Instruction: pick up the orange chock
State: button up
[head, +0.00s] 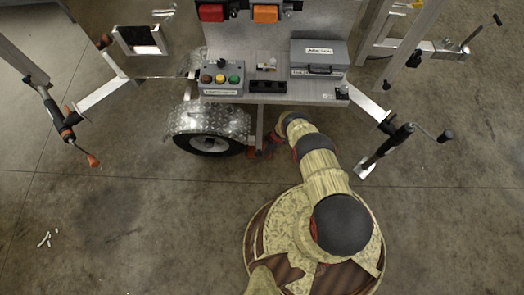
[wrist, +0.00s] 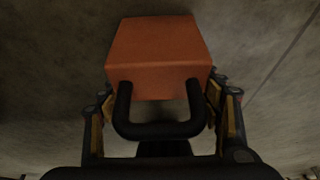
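The orange chock (wrist: 158,50) fills the upper middle of the wrist view, with its black U-shaped handle (wrist: 160,130) towards me. My gripper (wrist: 161,95) is open, its two fingers on either side of the handle, with gaps showing between the handle and the yellowish finger pads. The fingertips are close to the chock's near corners; I cannot tell whether they touch. In the head view my arm reaches under the trailer's edge beside the wheel. Small orange-red patches show there, but they are too small and dark to tell apart.
The trailer wheel (head: 208,143) under its tread-plate fender (head: 208,120) stands left of my arm. The trailer deck above carries a button box (head: 221,79) and a grey case (head: 319,60). A jack leg with a crank (head: 385,150) stands at right. Open concrete floor lies at left.

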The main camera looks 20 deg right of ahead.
jog(key=c, duration=1.3)
jog(key=shift+o, duration=0.2)
jog(key=shift+r, duration=0.15)
